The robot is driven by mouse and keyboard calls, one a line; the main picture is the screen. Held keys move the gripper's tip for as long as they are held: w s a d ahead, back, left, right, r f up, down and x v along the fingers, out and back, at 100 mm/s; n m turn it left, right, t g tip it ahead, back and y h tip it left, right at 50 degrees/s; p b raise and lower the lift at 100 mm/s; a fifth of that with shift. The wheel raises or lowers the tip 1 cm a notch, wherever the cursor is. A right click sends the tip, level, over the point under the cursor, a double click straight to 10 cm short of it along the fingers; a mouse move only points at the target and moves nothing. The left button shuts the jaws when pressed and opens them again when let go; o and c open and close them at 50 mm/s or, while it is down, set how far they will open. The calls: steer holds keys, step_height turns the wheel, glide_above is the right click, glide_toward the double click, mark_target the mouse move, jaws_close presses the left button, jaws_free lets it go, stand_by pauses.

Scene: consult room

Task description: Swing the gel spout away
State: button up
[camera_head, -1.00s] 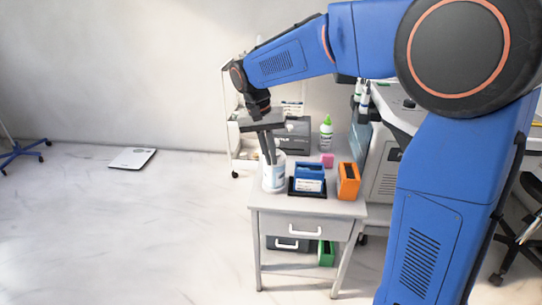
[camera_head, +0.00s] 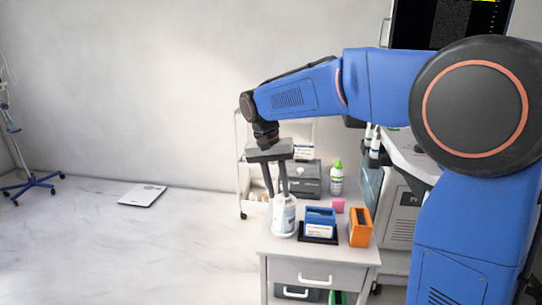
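A white bottle with a pale blue label (camera_head: 284,217) stands upright on the small grey cabinet (camera_head: 318,252), near its left edge. I take it to be the gel bottle; its spout is hidden or too small to make out. My gripper (camera_head: 278,194) points down right above the bottle. Its two dark fingers are apart with a gap between them, and the tips reach the height of the bottle's top. I cannot tell whether a finger touches it. Nothing is seen held.
Behind stand a green-capped bottle (camera_head: 336,180) and a dark grey box (camera_head: 306,180).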

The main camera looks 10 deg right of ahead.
step_height(320, 180, up, 13)
steer(key=a, duration=0.2)
steer(key=shift+w+a, duration=0.2)
steer(key=shift+w, duration=0.2)
steer(key=shift+f, duration=0.1)
steer(key=s+d+f+n+t, duration=0.1)
steer(key=s+d, duration=0.7)
steer(key=s+d+f+n+t, duration=0.1)
steer(key=s+d+f, duration=0.2)
steer(key=s+f, duration=0.2)
steer(key=s+d+f+n+t+y, duration=0.1)
steer(key=s+d+f, duration=0.3)
steer(key=s, duration=0.5)
steer(key=s+d+f+t+y, duration=0.1)
steer(key=s+d+f+t, duration=0.1)
steer(key=s+f, duration=0.6)
steer(key=shift+d+f+n+t, duration=0.2)
steer(key=shift+d+n+t, duration=0.15)
steer(key=shift+d, duration=0.5)
